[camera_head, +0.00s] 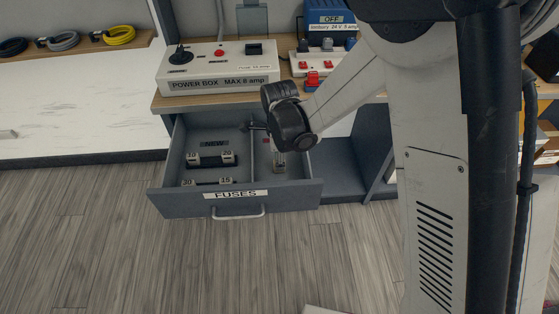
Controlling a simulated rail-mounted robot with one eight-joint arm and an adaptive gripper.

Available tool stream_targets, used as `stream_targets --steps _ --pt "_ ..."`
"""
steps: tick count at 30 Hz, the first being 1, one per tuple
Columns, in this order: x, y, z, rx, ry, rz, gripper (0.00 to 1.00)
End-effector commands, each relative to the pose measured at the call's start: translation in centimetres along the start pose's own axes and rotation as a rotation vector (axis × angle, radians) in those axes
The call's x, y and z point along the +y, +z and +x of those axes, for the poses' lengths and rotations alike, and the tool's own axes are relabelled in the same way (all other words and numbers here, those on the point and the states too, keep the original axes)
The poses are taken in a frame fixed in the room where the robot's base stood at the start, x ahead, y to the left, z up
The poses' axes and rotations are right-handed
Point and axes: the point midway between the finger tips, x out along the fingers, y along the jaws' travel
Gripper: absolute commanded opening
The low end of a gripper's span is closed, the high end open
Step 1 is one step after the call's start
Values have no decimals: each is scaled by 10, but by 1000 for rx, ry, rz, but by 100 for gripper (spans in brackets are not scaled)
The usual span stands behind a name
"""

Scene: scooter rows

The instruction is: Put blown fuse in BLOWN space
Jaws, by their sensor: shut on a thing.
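The open grey drawer labelled FUSES (236,195) is split by a divider. Its left part has a NEW label (214,144) and several dark fuses with number tags, such as a pair marked 30 and 20 (210,159).
A white power box (218,70) stands on the bench above the drawer, with a blue device (330,18) and red-switched panel (318,64) to its right. Cable coils (118,36) lie at the far left. The wooden floor before the drawer is clear.

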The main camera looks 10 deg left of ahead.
Motion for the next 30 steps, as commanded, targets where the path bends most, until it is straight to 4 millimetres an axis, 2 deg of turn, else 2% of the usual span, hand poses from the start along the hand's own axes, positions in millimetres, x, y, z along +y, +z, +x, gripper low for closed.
stream_targets --steps 9,10,14,25,30 --pt "0 0 4 0 0 0 0" --pt "0 0 3 0 0 0 20" --pt "0 0 2 0 0 0 36" --pt "0 0 -3 0 0 0 36" --pt "1 0 -30 0 0 0 36"
